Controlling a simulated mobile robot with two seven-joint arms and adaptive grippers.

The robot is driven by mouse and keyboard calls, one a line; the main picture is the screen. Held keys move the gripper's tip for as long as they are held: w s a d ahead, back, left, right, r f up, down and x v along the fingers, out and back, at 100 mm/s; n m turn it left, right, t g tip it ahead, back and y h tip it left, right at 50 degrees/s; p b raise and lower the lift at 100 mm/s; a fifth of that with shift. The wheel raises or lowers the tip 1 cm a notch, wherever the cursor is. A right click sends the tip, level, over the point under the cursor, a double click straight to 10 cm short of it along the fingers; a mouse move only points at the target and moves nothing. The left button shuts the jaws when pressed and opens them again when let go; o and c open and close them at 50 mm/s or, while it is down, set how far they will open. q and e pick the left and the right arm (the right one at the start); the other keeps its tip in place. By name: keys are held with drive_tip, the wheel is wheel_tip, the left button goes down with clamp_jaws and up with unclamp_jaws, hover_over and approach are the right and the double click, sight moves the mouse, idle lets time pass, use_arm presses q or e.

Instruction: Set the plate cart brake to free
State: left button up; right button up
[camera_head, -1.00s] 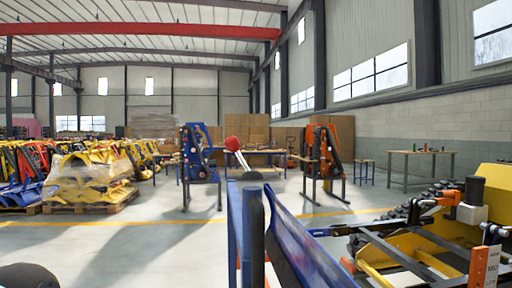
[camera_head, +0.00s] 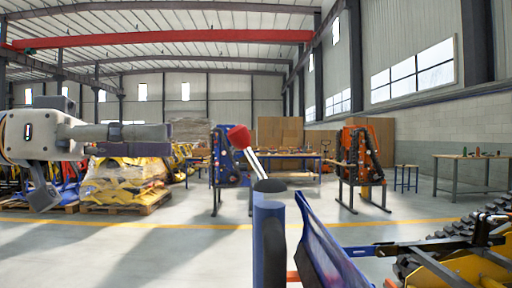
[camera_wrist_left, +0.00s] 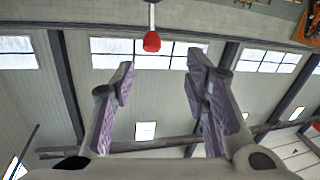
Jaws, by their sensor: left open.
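The brake lever shows as a red knob (camera_head: 239,137) on a pale rod (camera_head: 256,165), tilted up and to the left. Its rod rises from a black cap on a blue post (camera_head: 269,232) of the cart. My left gripper (camera_head: 168,138) is level, left of the knob, with its fingers pointing right towards it and a gap between. In the left wrist view the two fingers (camera_wrist_left: 160,72) are spread and empty. The red knob also shows there (camera_wrist_left: 152,42), just beyond the fingertips and between their lines. My right gripper is not in view.
A blue panel (camera_head: 325,245) slants down beside the post. A yellow and black tracked machine (camera_head: 470,260) stands at the lower right. Blue (camera_head: 228,165) and orange (camera_head: 360,160) machines stand further back. Pallets with yellow parts (camera_head: 125,185) lie behind my left arm. Floor between is clear.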

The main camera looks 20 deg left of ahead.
sight(227, 135)
use_arm(q)
drive_tip(key=x, duration=0.7)
drive_tip(key=s+x, duration=0.1)
drive_tip(key=x, duration=0.3)
drive_tip(key=shift+d+r, duration=0.1)
drive_tip(key=shift+d, duration=0.35)
drive_tip(key=shift+c, duration=0.6)
clamp_jaws()
